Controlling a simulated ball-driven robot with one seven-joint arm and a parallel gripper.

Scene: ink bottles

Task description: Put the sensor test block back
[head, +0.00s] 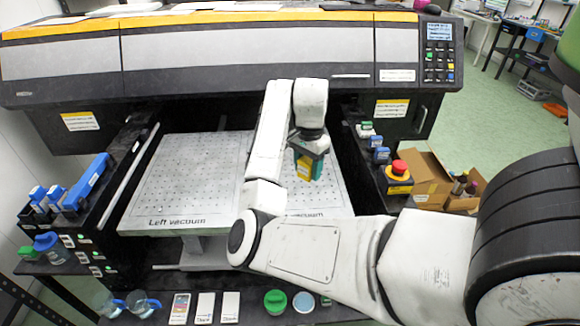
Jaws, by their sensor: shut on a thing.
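My gripper (309,146) hangs at the end of my white arm, pointing down over the right part of the white perforated vacuum table (190,180). It is shut on a small teal and yellow block (305,168) with a pale label, which looks like the sensor test block. The block's upper part is hidden by the gripper. It appears above the table surface, but I cannot tell the gap. My arm hides part of the table marked "Left vacuum" and "vacuum".
The large printer body (250,55) stands behind the table. A red stop button (399,168) and small bottles (381,154) sit on the right side. The front shelf holds a green cap (275,301), cards (205,307) and jugs (141,303).

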